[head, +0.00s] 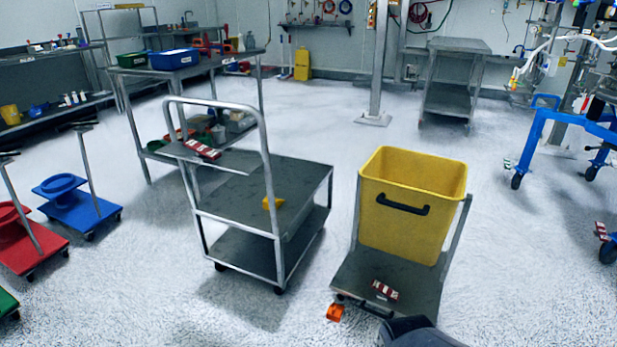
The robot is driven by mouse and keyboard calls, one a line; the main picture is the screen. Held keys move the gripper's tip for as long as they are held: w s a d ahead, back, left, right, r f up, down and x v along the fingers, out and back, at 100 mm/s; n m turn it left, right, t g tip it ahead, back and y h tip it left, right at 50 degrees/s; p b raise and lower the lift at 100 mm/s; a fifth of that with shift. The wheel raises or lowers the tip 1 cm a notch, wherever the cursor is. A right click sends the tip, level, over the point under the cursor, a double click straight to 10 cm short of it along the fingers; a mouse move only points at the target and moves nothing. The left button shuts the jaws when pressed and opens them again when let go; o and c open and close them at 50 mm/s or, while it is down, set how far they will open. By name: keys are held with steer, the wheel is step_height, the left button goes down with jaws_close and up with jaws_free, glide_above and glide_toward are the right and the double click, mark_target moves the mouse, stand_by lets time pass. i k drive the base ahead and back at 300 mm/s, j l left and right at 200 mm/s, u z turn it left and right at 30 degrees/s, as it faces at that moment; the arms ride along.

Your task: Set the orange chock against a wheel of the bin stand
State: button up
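The orange chock (335,312) is low in the head view, at the front left corner of the bin stand (352,270). It appears to be at floor level, close to the front left wheel; I cannot tell whether it touches the wheel. The stand is a low grey platform carrying a tall yellow bin (405,228) with a black handle. My dark arm comes in from the bottom edge. A small dark part by the stand's front edge, between arm and chock, seems to be my gripper (350,301). Its fingers are too small and dark to tell whether they hold the chock.
A red and white striped item (385,290) lies on the stand's platform. Blue (80,208) and red (25,247) dollies are at far left.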

mark_target(334, 311)
steer(key=i+l+u, duration=0.1)
steer(key=i, duration=0.3)
steer(key=i+l+u, duration=0.1)
steer(key=i, duration=0.35)
steer(key=i+l+u, duration=0.1)
steer(key=i+l, duration=0.15)
steer(key=i, duration=0.15)
